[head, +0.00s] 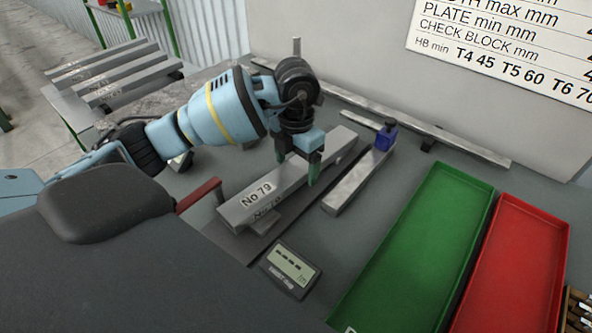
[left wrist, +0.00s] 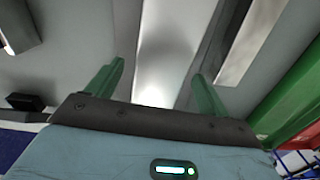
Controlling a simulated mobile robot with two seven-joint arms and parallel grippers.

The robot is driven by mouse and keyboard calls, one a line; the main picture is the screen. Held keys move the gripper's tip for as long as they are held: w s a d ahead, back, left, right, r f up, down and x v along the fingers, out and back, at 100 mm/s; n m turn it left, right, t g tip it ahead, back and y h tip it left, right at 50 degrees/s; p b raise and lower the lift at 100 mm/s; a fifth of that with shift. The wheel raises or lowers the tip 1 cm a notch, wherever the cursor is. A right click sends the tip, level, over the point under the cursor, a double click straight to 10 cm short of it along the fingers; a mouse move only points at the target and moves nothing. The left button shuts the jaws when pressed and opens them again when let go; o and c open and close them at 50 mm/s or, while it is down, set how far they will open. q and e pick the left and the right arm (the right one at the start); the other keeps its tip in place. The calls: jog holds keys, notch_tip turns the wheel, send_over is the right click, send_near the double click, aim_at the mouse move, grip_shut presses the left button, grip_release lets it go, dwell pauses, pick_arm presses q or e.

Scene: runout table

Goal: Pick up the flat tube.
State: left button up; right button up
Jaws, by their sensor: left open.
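A long grey rectangular bar marked "No 79" (head: 262,190) lies on the bench; it looks like the flat tube, though its ends do not show whether it is hollow. My left gripper (head: 296,172) is over its middle, open, with one green finger on each side of the bar. In the left wrist view the gripper (left wrist: 158,88) is open and the bright bar (left wrist: 172,48) runs between the two fingers. I cannot tell whether the fingers touch it. My right gripper is in neither view.
A second, thinner bar (head: 350,188) lies to the right, a blue block (head: 385,137) at its far end. A small display unit (head: 290,268) stands in front. A green tray (head: 415,250) and red tray (head: 515,260) are at right. Several bars (head: 115,75) lie on a rack.

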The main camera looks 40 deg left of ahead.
aim_at(295, 169)
pick_arm(q)
jog(key=shift+c, duration=0.3)
jog(key=c, duration=1.2)
jog(key=shift+r, duration=0.1)
jog(key=shift+c, duration=1)
jog(key=shift+r, duration=0.3)
jog(key=r, duration=0.3)
jog(key=shift+s+d, duration=0.1)
jog(key=shift+s, duration=0.2)
jog(key=s+d, duration=0.2)
jog(key=s, duration=0.5)
jog(key=s+d+r, duration=0.1)
jog(key=s+d, duration=0.2)
jog(key=s, duration=0.4)
jog(key=shift+s+d+r, duration=0.15)
jog(key=shift+d, duration=0.1)
